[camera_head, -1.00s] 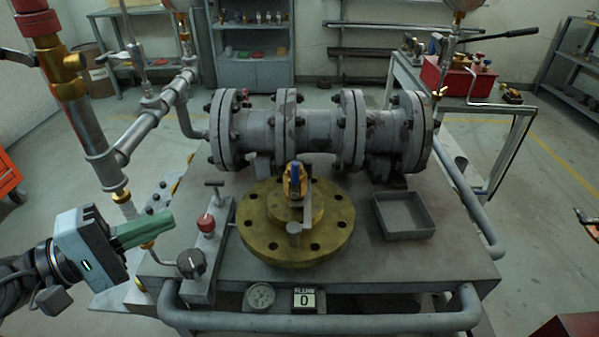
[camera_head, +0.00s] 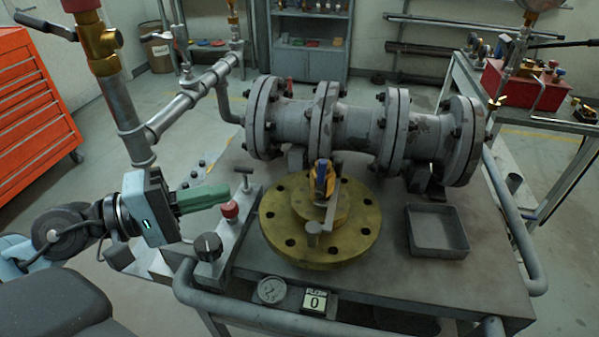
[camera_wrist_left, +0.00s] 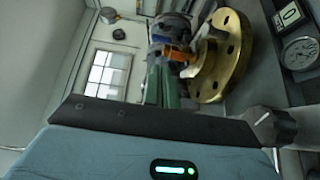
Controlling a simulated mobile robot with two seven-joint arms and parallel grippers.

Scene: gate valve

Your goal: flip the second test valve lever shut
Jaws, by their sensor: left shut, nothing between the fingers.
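My left gripper (camera_head: 224,194), with green fingers, is shut and empty. It is left of the brass flange (camera_head: 352,240), close to the red-capped post (camera_head: 230,211) on the bench's left side; I cannot tell whether they touch. A black lever (camera_head: 45,23) sticks out left from the red and brass fitting on the upright pipe (camera_head: 125,110). A blue and orange part (camera_head: 322,180) stands on the brass flange. I cannot tell which lever is the second test valve's. In the left wrist view the green fingers (camera_wrist_left: 161,88) point towards the flange (camera_wrist_left: 228,48). My right gripper is out of view.
The grey flanged pipe body (camera_head: 350,128) lies across the back of the bench. A black knob (camera_head: 207,246) is below my left gripper. An empty grey tray (camera_head: 437,232) sits at right. A gauge (camera_head: 271,290) and counter (camera_head: 314,301) are at the front edge.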

